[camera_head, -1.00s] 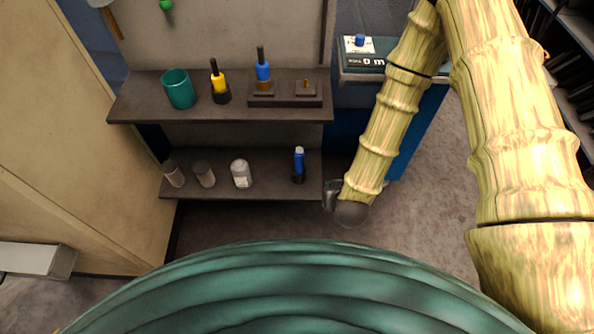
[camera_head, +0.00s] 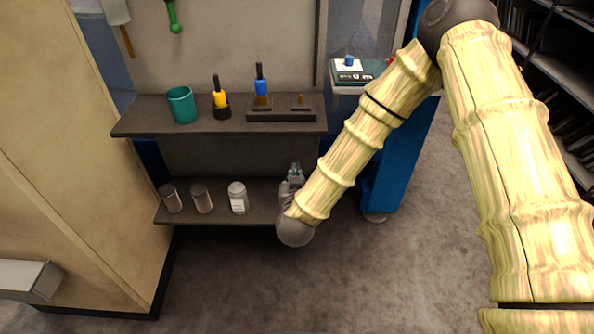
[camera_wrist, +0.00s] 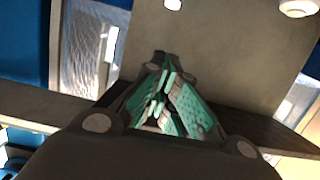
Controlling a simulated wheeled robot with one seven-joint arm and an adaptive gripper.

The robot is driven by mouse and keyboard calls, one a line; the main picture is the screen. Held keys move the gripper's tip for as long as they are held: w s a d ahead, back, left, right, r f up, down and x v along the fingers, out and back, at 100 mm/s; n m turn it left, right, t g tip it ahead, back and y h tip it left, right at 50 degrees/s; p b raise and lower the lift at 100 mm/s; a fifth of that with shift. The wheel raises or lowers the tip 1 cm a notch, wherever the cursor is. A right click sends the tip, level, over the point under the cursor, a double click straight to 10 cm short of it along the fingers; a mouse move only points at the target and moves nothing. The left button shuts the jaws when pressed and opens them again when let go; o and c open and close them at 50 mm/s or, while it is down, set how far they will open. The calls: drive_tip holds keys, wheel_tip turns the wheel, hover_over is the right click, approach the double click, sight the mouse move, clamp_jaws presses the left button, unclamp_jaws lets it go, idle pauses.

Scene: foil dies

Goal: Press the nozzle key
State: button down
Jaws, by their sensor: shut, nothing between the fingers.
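A device (camera_head: 358,72) with a white and dark panel and a small blue knob or key (camera_head: 349,61) on top stands at the upper right of the head view. Its markings are too small to read fully, and I cannot tell which key is the nozzle key. My gripper (camera_head: 294,171) is at the right part of the lower shelf, left of and nearer than the device, not touching it. In the wrist view its teal finger pads (camera_wrist: 162,95) are together with nothing between them. The device is not clearly identifiable there.
The upper shelf (camera_head: 150,122) holds a teal cup (camera_head: 182,105), a yellow-handled tool (camera_head: 220,99) and a blue-handled tool (camera_head: 262,88) by a dark block (camera_head: 281,115). The lower shelf (camera_head: 262,213) holds several jars, including a white one (camera_head: 238,197). Floor in front is clear.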

drive_tip(key=w+f, duration=0.6)
drive_tip(key=w, duration=0.3)
drive_tip(key=shift+w+f, duration=0.25)
drive_tip(key=shift+w, duration=0.1)
idle(0.5)
